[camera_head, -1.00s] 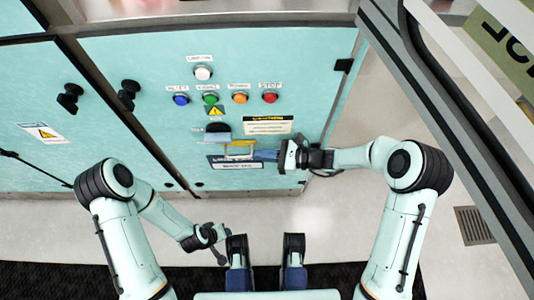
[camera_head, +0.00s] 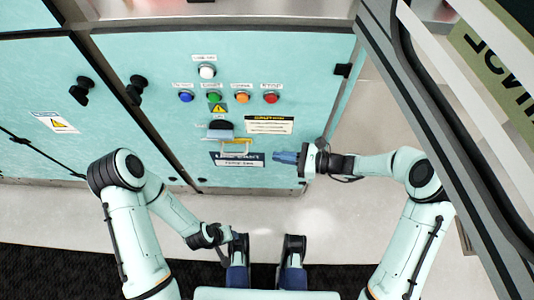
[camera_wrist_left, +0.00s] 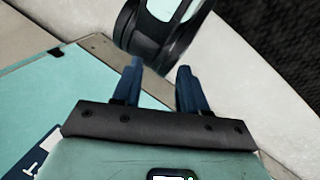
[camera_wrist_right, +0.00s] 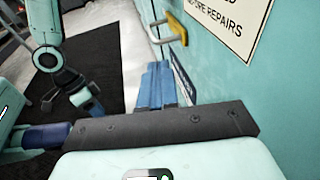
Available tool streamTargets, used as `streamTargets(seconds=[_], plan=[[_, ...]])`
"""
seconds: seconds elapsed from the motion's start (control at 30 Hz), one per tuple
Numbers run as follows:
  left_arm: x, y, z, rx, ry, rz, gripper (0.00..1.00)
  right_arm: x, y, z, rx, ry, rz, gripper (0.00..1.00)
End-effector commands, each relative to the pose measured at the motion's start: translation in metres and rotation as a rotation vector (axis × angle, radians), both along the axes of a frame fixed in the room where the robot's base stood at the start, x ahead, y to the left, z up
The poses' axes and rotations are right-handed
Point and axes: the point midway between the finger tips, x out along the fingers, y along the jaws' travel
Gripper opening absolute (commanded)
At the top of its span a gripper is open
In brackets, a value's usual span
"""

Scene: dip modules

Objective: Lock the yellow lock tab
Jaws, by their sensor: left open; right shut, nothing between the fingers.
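The yellow lock tab (camera_head: 237,140) sits on the teal cabinet front beside a metal loop, just below a dark switch housing (camera_head: 220,130). In the right wrist view the yellow tab (camera_wrist_right: 177,28) shows near the top, by the metal loop (camera_wrist_right: 160,32). My right gripper (camera_head: 279,157) is shut and empty, to the right of the tab and apart from it. Its blue fingers (camera_wrist_right: 157,72) are pressed together in the right wrist view. My left gripper (camera_wrist_left: 160,70) is open and empty, low and away from the tab.
A row of blue, green, orange and red buttons (camera_head: 242,97) with a white one (camera_head: 207,72) above sits over the lock. A caution sign (camera_head: 268,124) and a dark label (camera_head: 237,160) are close by. Black door knobs (camera_head: 136,89) stick out at left.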

Motion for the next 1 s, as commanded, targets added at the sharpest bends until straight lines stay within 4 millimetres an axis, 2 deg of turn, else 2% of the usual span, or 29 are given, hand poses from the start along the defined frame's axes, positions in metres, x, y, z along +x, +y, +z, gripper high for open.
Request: streamTargets(seconds=[0.1, 0.3, 0.5, 1.0], plan=[[-0.006, -0.002, 0.005, -0.007, 0.016, -0.005, 0.43, -0.005, -0.026, 0.007, 0.001, -0.001, -0.001, 0.00], [-0.012, -0.005, 0.009, -0.014, 0.032, -0.011, 0.43, -0.010, -0.052, 0.011, 0.001, -0.001, -0.001, 0.00], [-0.014, -0.006, 0.010, -0.016, 0.036, -0.013, 0.43, -0.013, -0.060, 0.012, 0.001, 0.000, 0.002, 0.00], [-0.013, -0.006, 0.010, -0.016, 0.036, -0.013, 0.43, -0.013, -0.059, 0.011, 0.002, 0.000, 0.002, 0.00]])
